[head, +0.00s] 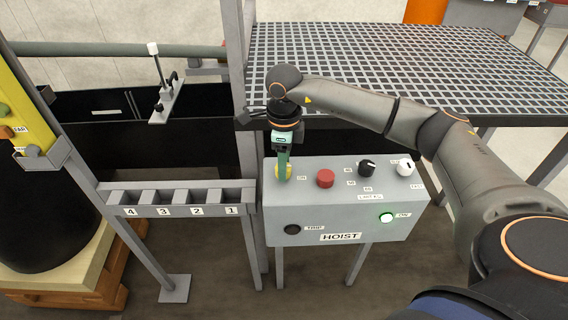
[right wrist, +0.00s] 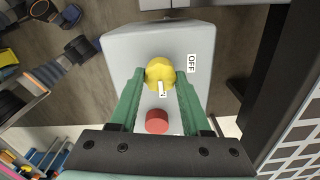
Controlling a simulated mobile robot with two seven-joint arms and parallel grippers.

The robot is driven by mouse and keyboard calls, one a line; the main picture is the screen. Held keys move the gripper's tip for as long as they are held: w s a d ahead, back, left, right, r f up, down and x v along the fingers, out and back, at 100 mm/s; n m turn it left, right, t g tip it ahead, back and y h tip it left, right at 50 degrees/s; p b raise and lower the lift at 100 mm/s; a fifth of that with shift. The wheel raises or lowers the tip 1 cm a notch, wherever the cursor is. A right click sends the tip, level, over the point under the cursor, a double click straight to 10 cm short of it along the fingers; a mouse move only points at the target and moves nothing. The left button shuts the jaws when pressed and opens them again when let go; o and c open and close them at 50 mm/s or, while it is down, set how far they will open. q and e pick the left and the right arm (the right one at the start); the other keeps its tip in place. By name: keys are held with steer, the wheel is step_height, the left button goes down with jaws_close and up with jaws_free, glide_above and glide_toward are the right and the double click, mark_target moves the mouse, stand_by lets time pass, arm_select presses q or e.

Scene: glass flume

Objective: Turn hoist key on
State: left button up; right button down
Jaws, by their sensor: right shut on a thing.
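The hoist key (head: 283,172) is a yellow round knob at the upper left of the grey HOIST box; it also shows in the right wrist view (right wrist: 160,72). My right gripper (head: 284,165) points down at the box from above and is shut on the key, with its green fingers on either side of it. In the right wrist view an OFF label (right wrist: 191,63) is right of the key, and a small white patch is at its lower edge; I cannot tell whether that is a pointer or a label. The fingers partly hide the key in the head view. My left gripper is out of view.
A numbered rack (head: 180,198) stands left. A grating (head: 390,65) lies behind.

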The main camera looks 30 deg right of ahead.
steer(key=c, duration=0.8)
jaws_free()
steer(key=shift+c, duration=0.2)
steer(key=o, duration=0.5)
steer(key=shift+c, duration=0.2)
step_height(320, 180, up, 13)
steer(key=shift+f, duration=0.2)
